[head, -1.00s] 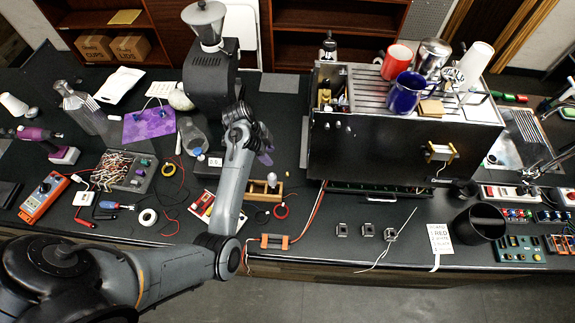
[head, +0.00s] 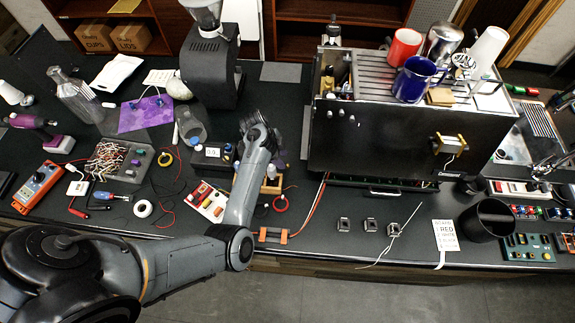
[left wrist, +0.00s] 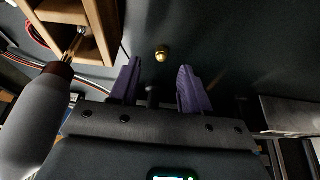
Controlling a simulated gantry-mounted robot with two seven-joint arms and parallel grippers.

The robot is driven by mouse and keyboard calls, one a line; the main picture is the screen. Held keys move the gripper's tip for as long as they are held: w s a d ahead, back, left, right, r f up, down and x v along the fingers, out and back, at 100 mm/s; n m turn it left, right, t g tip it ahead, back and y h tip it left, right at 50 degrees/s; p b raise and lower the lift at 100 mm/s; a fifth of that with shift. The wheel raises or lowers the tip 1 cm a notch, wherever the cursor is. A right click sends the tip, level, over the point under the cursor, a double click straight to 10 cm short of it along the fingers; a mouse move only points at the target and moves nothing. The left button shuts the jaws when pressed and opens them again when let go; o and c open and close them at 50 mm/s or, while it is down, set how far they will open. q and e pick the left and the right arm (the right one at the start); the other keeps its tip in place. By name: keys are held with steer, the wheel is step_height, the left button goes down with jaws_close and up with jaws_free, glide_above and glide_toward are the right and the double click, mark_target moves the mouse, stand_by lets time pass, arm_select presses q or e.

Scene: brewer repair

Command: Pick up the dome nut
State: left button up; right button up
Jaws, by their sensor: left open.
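The dome nut (left wrist: 161,54) is a small gold-coloured piece on the dark surface in the left wrist view. My left gripper (left wrist: 158,76) is open, with its two purple fingers apart and nothing between them. The nut lies just beyond the fingertips, roughly centred on the gap and apart from both fingers. In the head view my left arm reaches over the table just left of the brewer, and its wrist hides most of the gripper. I cannot make out the nut there. My right gripper is not in view.
A wooden holder (left wrist: 70,12) stands left of the fingers in the left wrist view, with a grey-handled tool (left wrist: 36,118) close by. In the head view the black brewer (head: 375,145) stands right of my left arm. The grinder (head: 208,65) stands behind it.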

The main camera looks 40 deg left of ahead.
mark_target(288, 165)
arm_select(q)
steer(key=shift+x, duration=2.05)
steer(key=shift+w+d+r, duration=0.1)
steer(key=shift+w+d, duration=0.05)
steer(key=shift+w, duration=0.05)
jaws_close()
